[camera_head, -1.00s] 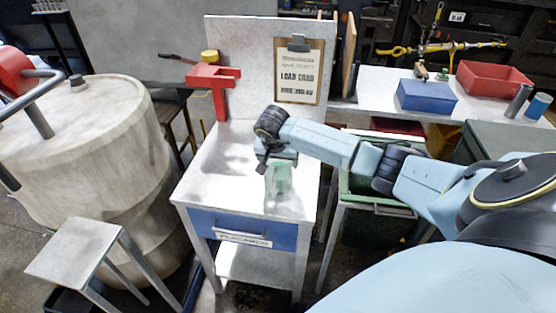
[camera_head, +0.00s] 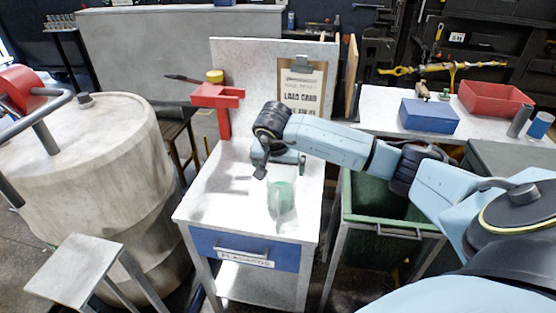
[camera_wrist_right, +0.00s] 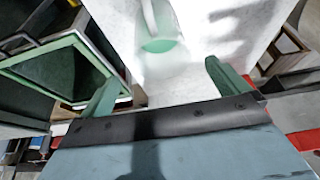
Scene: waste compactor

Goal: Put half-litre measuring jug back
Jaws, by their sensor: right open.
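The measuring jug (camera_head: 281,202), clear with a green tint, stands on the white top of the small table (camera_head: 215,200) with the blue drawer. It also shows in the right wrist view (camera_wrist_right: 160,40), beyond the fingers and apart from them. My right gripper (camera_head: 278,170) is open and empty, just behind and above the jug in the head view. Its two green fingers (camera_wrist_right: 158,85) are spread wide in the wrist view. My left gripper is not in view.
A red bracket (camera_head: 220,100) and a clipboard (camera_head: 301,85) are at the table's back panel. A green bin (camera_head: 375,210) stands right of the table. A large pale drum (camera_head: 85,160) and a grey stool (camera_head: 75,270) are at the left. A bench at the right holds a blue box (camera_head: 429,115) and a red tray (camera_head: 495,98).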

